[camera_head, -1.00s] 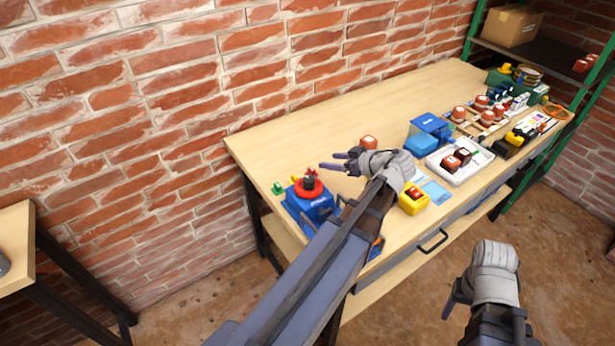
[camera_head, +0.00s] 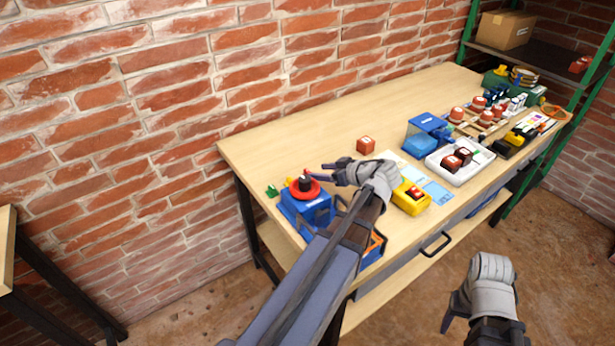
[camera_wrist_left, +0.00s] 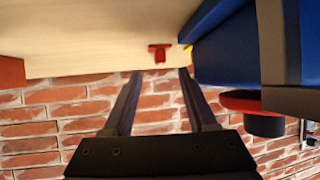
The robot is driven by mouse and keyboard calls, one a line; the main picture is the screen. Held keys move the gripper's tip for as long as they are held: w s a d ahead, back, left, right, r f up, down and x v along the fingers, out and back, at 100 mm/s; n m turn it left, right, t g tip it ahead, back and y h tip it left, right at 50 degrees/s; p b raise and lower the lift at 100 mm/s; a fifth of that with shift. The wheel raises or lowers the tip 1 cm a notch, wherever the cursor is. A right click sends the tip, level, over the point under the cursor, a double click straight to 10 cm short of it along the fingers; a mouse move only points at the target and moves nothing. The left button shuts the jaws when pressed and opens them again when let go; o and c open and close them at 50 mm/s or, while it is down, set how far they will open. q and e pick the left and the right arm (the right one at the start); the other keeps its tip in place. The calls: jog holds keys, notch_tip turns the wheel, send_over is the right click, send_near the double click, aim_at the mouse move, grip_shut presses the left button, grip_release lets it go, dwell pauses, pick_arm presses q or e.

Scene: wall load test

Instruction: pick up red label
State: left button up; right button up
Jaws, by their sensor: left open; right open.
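A small red label-like piece (camera_wrist_left: 159,53) lies on the table near its wall-side edge in the left wrist view, beyond and roughly between my left fingertips. In the head view, a bit of red (camera_head: 307,172) shows behind the blue device's knob, mostly hidden; it seems to be the same piece. My left gripper (camera_head: 326,170) is open and empty above the table, right of the blue device; its two spread fingers also show in the left wrist view (camera_wrist_left: 161,74). My right gripper (camera_head: 452,316) is open and empty, low in front of the table.
The blue device (camera_head: 308,212) with a red ring stands close beside my left gripper. Green (camera_head: 272,191) and yellow pieces lie behind it. A red block (camera_head: 366,145), yellow device (camera_head: 411,198), white tray (camera_head: 432,163) and blue box (camera_head: 424,146) lie rightward. The table's back middle is clear.

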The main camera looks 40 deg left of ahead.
aim_at(309, 171)
pick_arm(q)
jog(key=b+x, duration=0.2)
jog(key=x, duration=0.2)
jog(key=shift+a+f, duration=0.3)
jog(key=shift+w+a, duration=0.1)
jog(key=shift+a, duration=0.1)
grip_shut()
